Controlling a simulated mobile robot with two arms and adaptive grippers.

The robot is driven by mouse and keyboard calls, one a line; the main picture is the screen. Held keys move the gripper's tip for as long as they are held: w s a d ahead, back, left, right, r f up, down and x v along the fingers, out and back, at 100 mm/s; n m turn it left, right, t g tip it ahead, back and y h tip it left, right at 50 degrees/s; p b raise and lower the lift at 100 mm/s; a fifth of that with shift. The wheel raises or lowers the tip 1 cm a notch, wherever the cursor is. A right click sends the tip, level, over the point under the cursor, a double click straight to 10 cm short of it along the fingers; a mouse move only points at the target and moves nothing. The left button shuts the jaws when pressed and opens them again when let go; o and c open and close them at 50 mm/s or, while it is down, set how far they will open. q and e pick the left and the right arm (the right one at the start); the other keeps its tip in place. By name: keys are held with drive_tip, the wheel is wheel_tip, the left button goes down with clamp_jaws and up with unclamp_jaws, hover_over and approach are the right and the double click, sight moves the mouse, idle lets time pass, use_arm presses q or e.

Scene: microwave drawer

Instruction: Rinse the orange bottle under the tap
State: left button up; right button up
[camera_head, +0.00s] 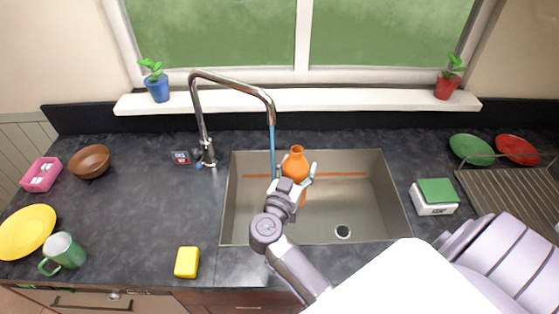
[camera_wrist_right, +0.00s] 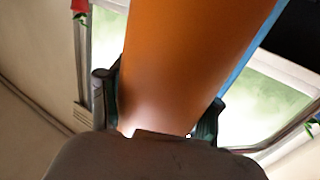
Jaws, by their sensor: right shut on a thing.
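The orange bottle (camera_head: 295,164) is upright over the sink (camera_head: 385,205), held by my right gripper (camera_head: 297,180). In the right wrist view the bottle (camera_wrist_right: 190,55) fills the space between the two dark fingers of the gripper (camera_wrist_right: 158,108), which are shut on it. The tap (camera_head: 203,130) arches over the sink, and a blue stream of water (camera_head: 272,150) falls from its spout. The stream passes just left of the bottle in the head view; I cannot tell whether it touches it. My left gripper is not in view.
A yellow sponge (camera_head: 187,262) lies on the counter left of the sink. A green mug (camera_head: 66,251), yellow plate (camera_head: 27,231) and brown bowl (camera_head: 90,161) are further left. The window sill (camera_head: 350,103) is behind.

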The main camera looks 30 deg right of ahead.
drive_tip(key=s+a+r, duration=0.1)
drive_tip(key=s+r, duration=0.3)
drive_tip(key=s, duration=0.1)
idle(0.5)
idle(0.3)
